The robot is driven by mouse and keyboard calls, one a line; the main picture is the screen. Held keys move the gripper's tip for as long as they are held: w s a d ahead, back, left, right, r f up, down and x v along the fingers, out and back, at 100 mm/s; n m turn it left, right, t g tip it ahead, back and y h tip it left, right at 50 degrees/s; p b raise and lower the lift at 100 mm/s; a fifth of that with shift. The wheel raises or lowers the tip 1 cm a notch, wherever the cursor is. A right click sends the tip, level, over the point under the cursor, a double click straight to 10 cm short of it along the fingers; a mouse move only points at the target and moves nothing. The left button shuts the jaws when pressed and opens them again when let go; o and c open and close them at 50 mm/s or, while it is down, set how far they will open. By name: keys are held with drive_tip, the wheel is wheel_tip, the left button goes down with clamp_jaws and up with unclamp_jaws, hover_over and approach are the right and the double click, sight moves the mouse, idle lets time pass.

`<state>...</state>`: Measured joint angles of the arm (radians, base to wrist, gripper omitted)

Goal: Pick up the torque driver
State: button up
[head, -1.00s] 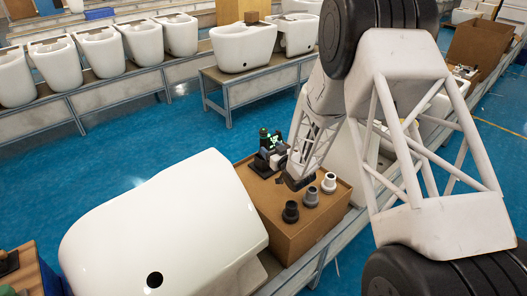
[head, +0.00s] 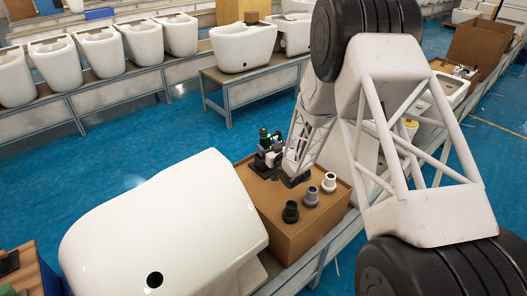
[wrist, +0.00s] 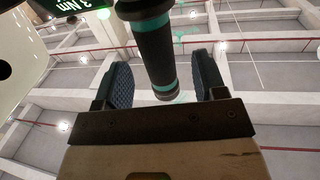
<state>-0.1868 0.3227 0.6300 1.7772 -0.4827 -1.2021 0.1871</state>
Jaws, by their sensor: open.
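The torque driver (wrist: 156,50) has a dark handle with teal bands. In the wrist view its end hangs between the two fingers of my gripper (wrist: 163,78). The fingers are open, with a visible gap on each side of the handle. The driver's upper part runs out of the top of the picture. In the head view the driver (head: 264,134) looks small, standing at the back of a brown box, and my arm partly hides the gripper area.
A dark display reading "3 Nm" (wrist: 82,5) is close by at upper left in the wrist view. On the brown box (head: 285,235) stand dark, grey and white fittings (head: 310,196). A large white toilet body (head: 165,225) lies to the left of the box.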

sight(261, 140)
drive_tip(key=shift+x, duration=2.6)
drive_tip(key=c, duration=1.1)
drive_tip(key=shift+c, duration=0.2)
drive_tip(key=shift+r, duration=0.2)
wheel_tip(261, 140, up, 10)
drive_tip(key=shift+f, duration=0.15)
